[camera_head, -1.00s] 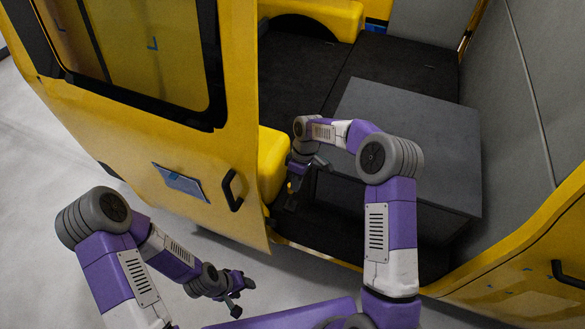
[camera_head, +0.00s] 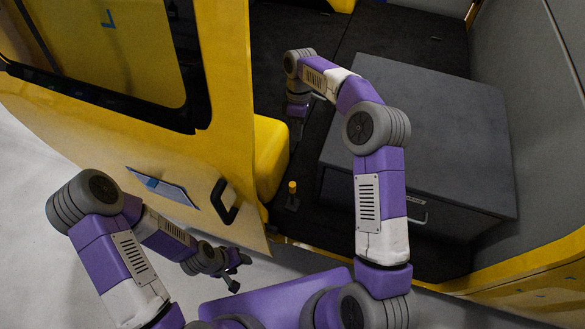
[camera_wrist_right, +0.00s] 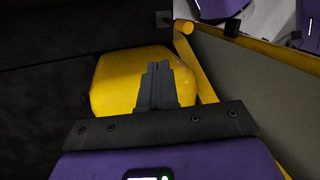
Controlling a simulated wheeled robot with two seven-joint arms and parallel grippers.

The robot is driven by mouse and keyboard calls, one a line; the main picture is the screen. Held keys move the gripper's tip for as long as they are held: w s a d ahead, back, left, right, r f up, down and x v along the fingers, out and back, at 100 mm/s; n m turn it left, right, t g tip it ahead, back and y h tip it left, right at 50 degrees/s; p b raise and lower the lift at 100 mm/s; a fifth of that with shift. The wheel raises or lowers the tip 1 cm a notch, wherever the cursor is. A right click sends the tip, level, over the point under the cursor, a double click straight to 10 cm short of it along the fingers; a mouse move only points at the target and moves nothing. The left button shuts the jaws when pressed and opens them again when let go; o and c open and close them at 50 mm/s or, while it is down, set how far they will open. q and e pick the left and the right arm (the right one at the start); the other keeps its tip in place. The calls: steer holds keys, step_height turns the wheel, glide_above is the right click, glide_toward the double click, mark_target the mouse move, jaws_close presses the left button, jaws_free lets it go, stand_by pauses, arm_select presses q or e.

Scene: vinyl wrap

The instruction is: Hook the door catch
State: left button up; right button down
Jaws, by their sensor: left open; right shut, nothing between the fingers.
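A small post with a yellow knob (camera_head: 292,188) stands on the dark floor beside the edge of the yellow door (camera_head: 215,155); it may be the door catch. In the right wrist view a yellow round knob (camera_wrist_right: 183,27) shows near the top, apart from the fingers. My right gripper (camera_head: 297,128) reaches inside the vehicle, farther in than the post and not touching it. Its fingers (camera_wrist_right: 157,72) are shut and empty in front of a yellow rounded block (camera_wrist_right: 112,82). My left gripper (camera_head: 238,272) is open and empty, low in front of the door.
The door has a black handle (camera_head: 222,202) and a blue-white panel (camera_head: 163,187). The yellow block also shows behind the door edge (camera_head: 269,155). A large dark box (camera_head: 430,130) with a handle fills the right of the interior. Dark floor (camera_head: 300,30) lies open at the back.

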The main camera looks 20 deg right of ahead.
steer(key=shift+s+r, duration=0.1)
steer(key=shift+s, duration=0.05)
steer(key=s+a+f+b, duration=0.2)
steer(key=s+f+b, duration=0.2)
steer(key=f, duration=0.6)
steer(key=shift+s+a+f+b, duration=0.2)
steer(key=shift+s+a+b, duration=0.1)
steer(key=shift+s, duration=0.85)
